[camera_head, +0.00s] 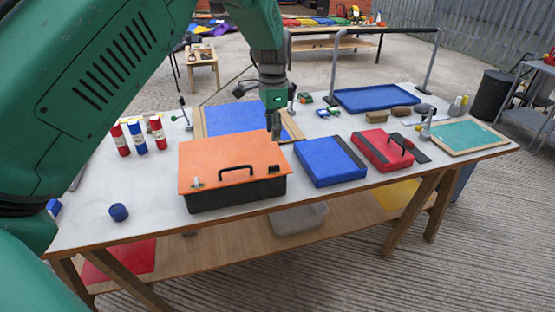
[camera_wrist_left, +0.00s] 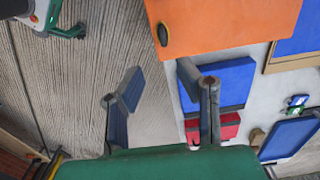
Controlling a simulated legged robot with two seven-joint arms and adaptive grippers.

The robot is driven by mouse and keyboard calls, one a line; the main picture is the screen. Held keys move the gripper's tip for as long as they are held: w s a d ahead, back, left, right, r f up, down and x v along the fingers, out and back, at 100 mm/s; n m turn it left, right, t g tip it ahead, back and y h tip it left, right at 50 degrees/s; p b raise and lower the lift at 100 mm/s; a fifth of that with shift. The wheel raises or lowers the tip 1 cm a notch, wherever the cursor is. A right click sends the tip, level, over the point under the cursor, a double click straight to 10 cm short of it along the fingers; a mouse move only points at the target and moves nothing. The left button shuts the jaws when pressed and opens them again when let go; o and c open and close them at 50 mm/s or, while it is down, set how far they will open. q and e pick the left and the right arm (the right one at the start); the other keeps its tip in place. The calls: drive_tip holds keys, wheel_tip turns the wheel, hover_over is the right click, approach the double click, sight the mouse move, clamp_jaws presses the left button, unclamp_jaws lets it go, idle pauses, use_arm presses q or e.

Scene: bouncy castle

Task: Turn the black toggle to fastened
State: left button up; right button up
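A black box (camera_head: 235,195) with an orange lid (camera_head: 230,160) stands on the table. A small black toggle (camera_head: 274,169) sits at the lid's front right corner, right of a black handle (camera_head: 236,170). In the left wrist view the toggle (camera_wrist_left: 163,34) is a dark oval with a yellowish edge, near the corner of the orange lid (camera_wrist_left: 225,22). My left gripper (camera_head: 275,138) points down near the lid's right rear. Its fingers (camera_wrist_left: 165,105) are apart and empty in the wrist view, clear of the toggle. My right gripper is not in view.
A blue case (camera_head: 330,160) and a red case (camera_head: 383,149) lie right of the box. Red and blue cans (camera_head: 138,137) stand left. A blue cap (camera_head: 118,212) lies at the front left. Bare table (camera_head: 150,195) lies left of the box.

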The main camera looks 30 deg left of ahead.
sight(275, 166)
use_arm(q)
drive_tip(key=f, duration=1.2)
drive_tip(key=shift+w+a, duration=0.25)
drive_tip(key=shift+a, duration=0.1)
drive_tip(key=shift+d+f, duration=0.1)
drive_tip(key=shift+f, duration=0.1)
drive_tip(key=shift+w+d, duration=0.1)
drive_tip(key=shift+d, duration=0.15)
drive_tip(key=shift+d+r, duration=0.1)
drive_tip(key=shift+r, duration=0.05)
clamp_jaws()
